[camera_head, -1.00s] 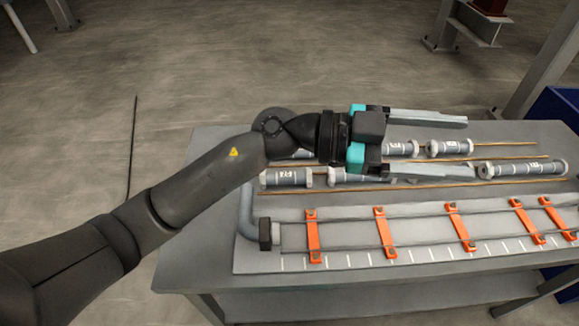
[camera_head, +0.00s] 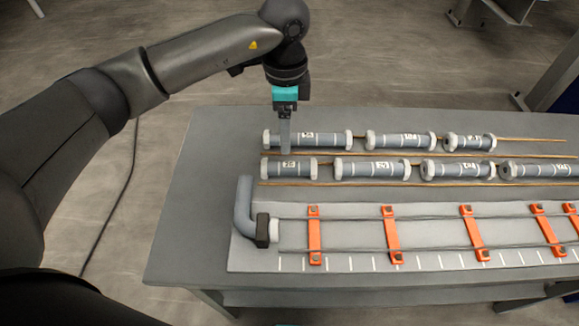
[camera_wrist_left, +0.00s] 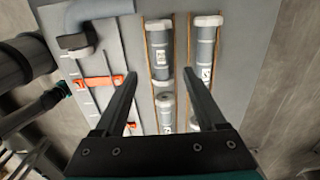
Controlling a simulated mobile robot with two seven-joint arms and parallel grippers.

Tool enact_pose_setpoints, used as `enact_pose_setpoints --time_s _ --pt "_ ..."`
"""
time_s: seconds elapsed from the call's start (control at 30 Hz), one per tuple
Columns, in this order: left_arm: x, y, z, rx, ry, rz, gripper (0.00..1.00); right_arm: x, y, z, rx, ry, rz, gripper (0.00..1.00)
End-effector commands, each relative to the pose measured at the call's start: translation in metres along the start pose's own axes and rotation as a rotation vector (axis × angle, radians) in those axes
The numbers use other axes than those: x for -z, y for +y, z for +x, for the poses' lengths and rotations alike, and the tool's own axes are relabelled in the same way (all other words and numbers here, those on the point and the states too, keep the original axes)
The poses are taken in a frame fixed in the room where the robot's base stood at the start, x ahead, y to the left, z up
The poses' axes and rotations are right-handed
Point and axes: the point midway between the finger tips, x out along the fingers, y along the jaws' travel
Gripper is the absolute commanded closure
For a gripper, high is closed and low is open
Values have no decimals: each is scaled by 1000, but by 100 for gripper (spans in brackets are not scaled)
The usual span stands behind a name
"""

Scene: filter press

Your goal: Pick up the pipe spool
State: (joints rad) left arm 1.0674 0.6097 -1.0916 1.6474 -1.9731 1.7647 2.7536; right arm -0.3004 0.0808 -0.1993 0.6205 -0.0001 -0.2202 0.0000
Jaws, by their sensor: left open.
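Several grey pipe spools with pale flanged ends lie in two rows on a table. In the head view the back row starts with a long spool (camera_head: 325,139), then a spool (camera_head: 400,140) and a shorter one (camera_head: 470,142). The front row starts with a short spool (camera_head: 289,168), then another (camera_head: 372,169). My left gripper (camera_head: 286,150) points down at the left end of the rows, open and empty. Its finger partly hides the long back spool. In the left wrist view, front-row spools (camera_wrist_left: 160,48) show between and beyond the open fingers (camera_wrist_left: 160,75). My right gripper is out of view.
Thin brown rods (camera_head: 350,184) run along the rows. In front is a grey fixture plate (camera_head: 350,262) with orange clamps (camera_head: 314,236) and a pipe elbow (camera_head: 243,205) at its left end. The table's left end (camera_head: 200,200) is clear.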

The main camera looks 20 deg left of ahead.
Motion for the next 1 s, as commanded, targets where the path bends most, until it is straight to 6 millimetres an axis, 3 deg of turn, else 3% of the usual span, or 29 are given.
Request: enact_pose_setpoints --time_s 0.03,0.2,0.57,0.83,1.0 --pt "0 1 14 -4 -1 -1 27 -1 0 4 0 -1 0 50" --pt "1 1 46 -3 2 1 27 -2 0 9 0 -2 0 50" --pt "3 0 71 -2 4 3 27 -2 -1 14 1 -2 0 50" --pt "6 -1 110 -2 4 3 27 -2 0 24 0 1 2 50" --pt "7 -1 112 0 5 4 27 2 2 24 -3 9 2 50"
